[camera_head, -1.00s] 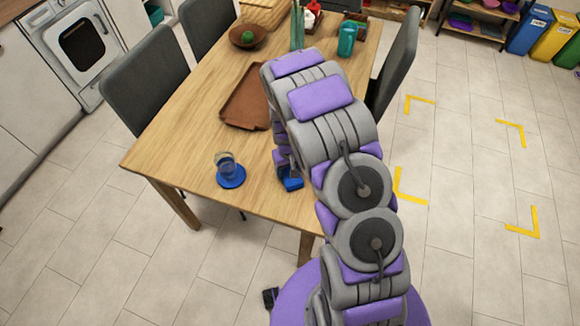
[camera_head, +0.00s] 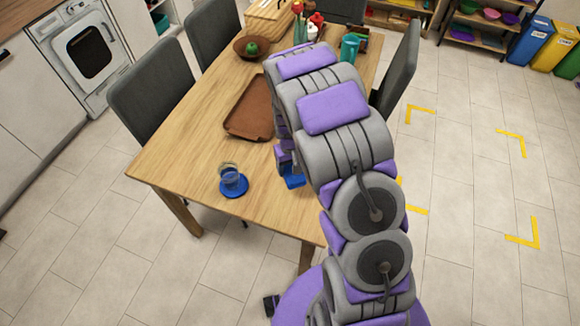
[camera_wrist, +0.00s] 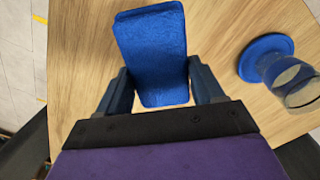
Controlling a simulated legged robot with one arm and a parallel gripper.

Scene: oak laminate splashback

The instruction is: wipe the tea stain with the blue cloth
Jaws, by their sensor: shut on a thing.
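The blue cloth (camera_wrist: 150,45) is a thick rectangular pad in the wrist view, held between the two fingers of my gripper (camera_wrist: 158,72). In the head view only a part of the cloth (camera_head: 293,181) shows beside my gripper (camera_head: 284,163), near the right edge of the table (camera_head: 190,140). I cannot tell whether the cloth touches the tabletop. No tea stain can be made out in either view; my arm and the cloth hide part of the table.
A glass (camera_head: 230,175) stands on a round blue coaster (camera_head: 234,193) left of the cloth. A brown tray (camera_head: 249,108) lies farther back. A bowl (camera_head: 252,48), a teal cup (camera_head: 349,48) and a wooden box stand at the far end. Grey chairs flank the table.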

